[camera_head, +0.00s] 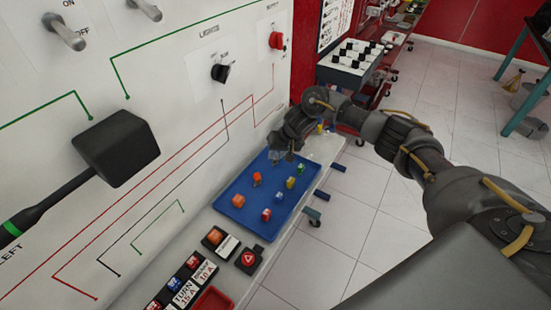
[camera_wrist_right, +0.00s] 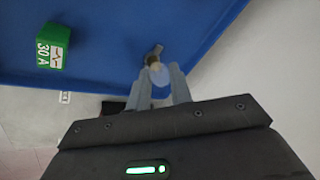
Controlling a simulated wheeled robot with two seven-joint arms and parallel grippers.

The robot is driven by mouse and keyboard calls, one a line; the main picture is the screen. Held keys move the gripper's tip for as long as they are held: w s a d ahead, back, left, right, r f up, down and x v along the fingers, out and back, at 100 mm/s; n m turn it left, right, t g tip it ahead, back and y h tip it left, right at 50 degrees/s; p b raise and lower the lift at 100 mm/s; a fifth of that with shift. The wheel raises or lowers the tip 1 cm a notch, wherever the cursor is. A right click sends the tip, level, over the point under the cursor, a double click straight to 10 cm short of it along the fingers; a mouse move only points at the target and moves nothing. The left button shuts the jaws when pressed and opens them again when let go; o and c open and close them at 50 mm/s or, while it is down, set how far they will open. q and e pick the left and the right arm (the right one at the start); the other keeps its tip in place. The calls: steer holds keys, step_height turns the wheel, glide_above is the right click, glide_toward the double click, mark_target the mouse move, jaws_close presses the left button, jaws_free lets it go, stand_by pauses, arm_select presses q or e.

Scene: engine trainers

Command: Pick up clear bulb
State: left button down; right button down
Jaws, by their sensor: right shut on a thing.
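The clear bulb (camera_wrist_right: 159,83) is between the fingertips of my right gripper (camera_wrist_right: 160,88) in the right wrist view. Its clear glass is between the fingers and its darker base points away from me, over the blue tray (camera_wrist_right: 100,68). In the head view my right gripper (camera_head: 289,156) is at the far end of the blue tray (camera_head: 241,219), shut on the bulb. The bulb is too small and covered to make out there. My left gripper is not in view.
The white wiring panel (camera_head: 190,110) rises along the left, with a dark lever (camera_head: 115,148) sticking out. Open tiled floor (camera_head: 345,215) lies to the right.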

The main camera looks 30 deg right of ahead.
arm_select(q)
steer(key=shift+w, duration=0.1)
arm_select(e)
steer(key=shift+r, duration=0.1)
